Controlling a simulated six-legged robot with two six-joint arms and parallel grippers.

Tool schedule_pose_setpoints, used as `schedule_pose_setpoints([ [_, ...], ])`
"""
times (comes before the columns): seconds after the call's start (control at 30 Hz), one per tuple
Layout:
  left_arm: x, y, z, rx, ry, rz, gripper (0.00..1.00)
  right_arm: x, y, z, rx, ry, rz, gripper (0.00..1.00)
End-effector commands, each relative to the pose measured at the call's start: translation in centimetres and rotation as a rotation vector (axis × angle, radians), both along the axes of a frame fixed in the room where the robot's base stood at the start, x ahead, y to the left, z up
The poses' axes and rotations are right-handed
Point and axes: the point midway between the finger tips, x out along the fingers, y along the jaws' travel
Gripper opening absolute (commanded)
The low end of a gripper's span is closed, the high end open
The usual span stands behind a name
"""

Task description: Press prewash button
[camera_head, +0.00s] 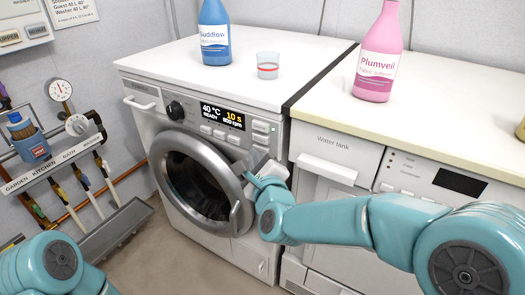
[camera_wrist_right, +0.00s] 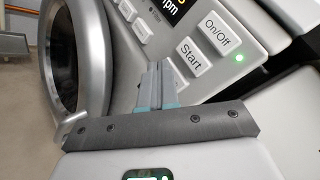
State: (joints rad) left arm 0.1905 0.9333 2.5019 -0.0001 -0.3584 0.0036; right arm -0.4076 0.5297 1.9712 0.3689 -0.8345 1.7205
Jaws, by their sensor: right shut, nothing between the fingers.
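The white washing machine (camera_head: 165,112) stands at the left of the counter run. Its display (camera_head: 223,116) reads 40 °C, READY, 10 s and 800 rpm. A row of small buttons (camera_head: 219,134) lies under the display; their labels are too small to read, so I cannot tell which is prewash. In the right wrist view the On/Off button (camera_wrist_right: 213,36) and Start button (camera_wrist_right: 190,58) are legible. A green light glows beside On/Off. My right gripper (camera_wrist_right: 162,86) is shut and empty, its tips near the panel below Start; contact cannot be told. My left gripper is out of view.
The round door (camera_head: 200,185) is shut, its ring beside my right gripper. A blue bottle (camera_head: 215,35) and a glass (camera_head: 268,66) stand on the washer. A pink bottle (camera_head: 378,55) stands on the counter right. Pipes and valves line the left wall.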

Motion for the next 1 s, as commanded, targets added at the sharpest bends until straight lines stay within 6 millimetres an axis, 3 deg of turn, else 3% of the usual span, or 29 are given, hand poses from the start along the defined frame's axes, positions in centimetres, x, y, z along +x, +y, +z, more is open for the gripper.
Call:
schedule_pose_setpoints([
  [0.37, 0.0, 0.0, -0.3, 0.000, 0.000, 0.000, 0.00, 0.2, -0.1, 0.0, 0.000, -0.002, -0.001, 0.00],
  [1.0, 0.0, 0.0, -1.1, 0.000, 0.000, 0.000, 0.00, -1.3, 1.0, 0.0, 0.000, -0.001, 0.001, 0.00],
])
